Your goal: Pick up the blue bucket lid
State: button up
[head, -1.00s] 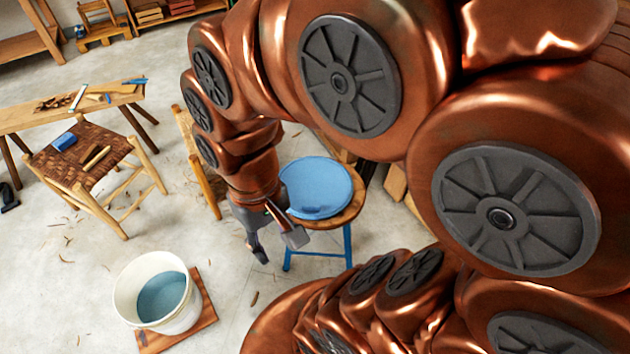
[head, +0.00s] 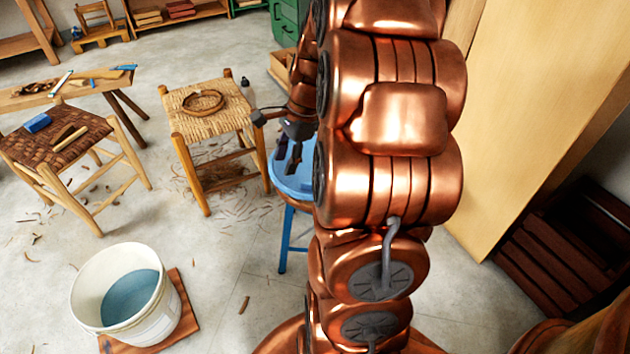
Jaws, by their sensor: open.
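The blue bucket lid (head: 291,186) lies on a round wooden-topped stool with blue legs. Its right part is hidden behind my arm. My gripper (head: 287,165) is open over the lid's left part, with its dark fingers pointing down. I cannot tell whether the fingers touch the lid. A white bucket (head: 151,318) with bluish liquid inside stands upright on a wooden board at the lower left, apart from the stool.
A woven-seat stool (head: 190,120) with a coiled strip and a small bottle (head: 247,92) stands just left of the lid's stool. A brown woven stool (head: 88,132) and a bench are farther left. A tall wooden panel (head: 530,100) stands right. Floor between bucket and stools is mostly clear.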

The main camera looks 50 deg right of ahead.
aim_at(312, 183)
jog(key=d+f+m+b, duration=0.2)
jog(key=d+f, duration=0.2)
jog(key=d+f+m+t+b, duration=0.1)
jog(key=d+f+m+b, duration=0.1)
jog(key=d+f+b, duration=0.1)
jog(key=d+f+m+b, duration=0.2)
jog(key=d+f+m, duration=0.1)
jog(key=d+f, duration=0.2)
jog(key=shift+w+d+f+t+b, duration=0.15)
jog(key=shift+w+d+f+t, duration=0.05)
jog(key=shift+f, duration=0.35)
jog(key=shift+w+d+f+t+b, duration=0.15)
jog(key=shift+f+t, duration=0.05)
jog(key=shift+f, duration=0.35)
jog(key=b+x, duration=0.2)
jog(key=x, duration=0.3)
jog(key=shift+w+d+b, duration=0.2)
jog(key=shift+b, duration=0.15)
jog(key=shift+c, duration=0.3)
grip_shut()
